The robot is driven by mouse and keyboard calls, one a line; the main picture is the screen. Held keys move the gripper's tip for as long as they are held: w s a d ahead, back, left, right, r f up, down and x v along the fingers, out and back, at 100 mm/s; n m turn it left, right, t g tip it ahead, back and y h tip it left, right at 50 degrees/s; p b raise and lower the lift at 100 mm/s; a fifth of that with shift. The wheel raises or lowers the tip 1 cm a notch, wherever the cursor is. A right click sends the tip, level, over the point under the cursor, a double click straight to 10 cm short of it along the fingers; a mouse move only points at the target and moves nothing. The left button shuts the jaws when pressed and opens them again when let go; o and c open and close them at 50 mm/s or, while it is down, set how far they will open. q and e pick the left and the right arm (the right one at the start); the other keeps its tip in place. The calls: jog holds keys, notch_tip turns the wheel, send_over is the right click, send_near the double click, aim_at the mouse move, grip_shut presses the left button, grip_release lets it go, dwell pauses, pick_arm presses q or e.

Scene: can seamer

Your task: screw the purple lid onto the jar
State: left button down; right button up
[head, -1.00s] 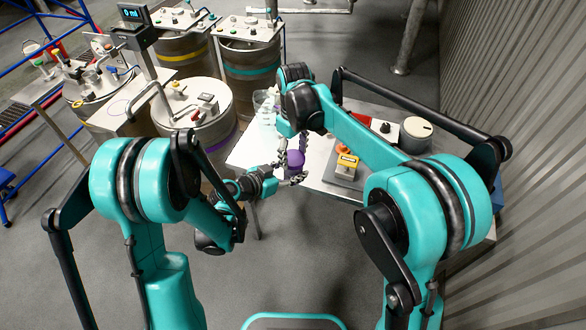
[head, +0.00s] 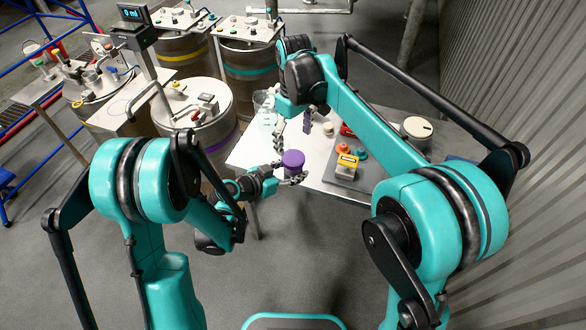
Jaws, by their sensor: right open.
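The purple lid (head: 293,157) sits on top of the jar (head: 293,171) near the front edge of the white table, and the two look upright together. My left gripper (head: 291,175) comes in low from the left, its fingers on either side of the jar below the lid, and appears closed on it. My right wrist and forearm hide part of the table behind. How tightly the lid sits cannot be seen.
A grey control box with a yellow block and orange button (head: 346,162) stands right of the jar. A round white-topped device (head: 417,130) is further right. A clear container (head: 264,102) stands at the back left. Steel drums (head: 194,112) stand left of the table.

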notch_tip(320, 180, up, 6)
jog(key=shift+f, duration=0.15)
dwell(0.3)
jog(key=s+d+f+m+t, duration=0.1)
jog(key=s+d+m+t, duration=0.35)
jog(key=s+d, duration=0.65)
jog(key=s+d+f+m+t, duration=0.3)
jog(key=s+d+f+m, duration=0.2)
jog(key=s+d+f, duration=0.3)
jog(key=shift+s+f, duration=0.45)
jog(key=shift+s, duration=0.6)
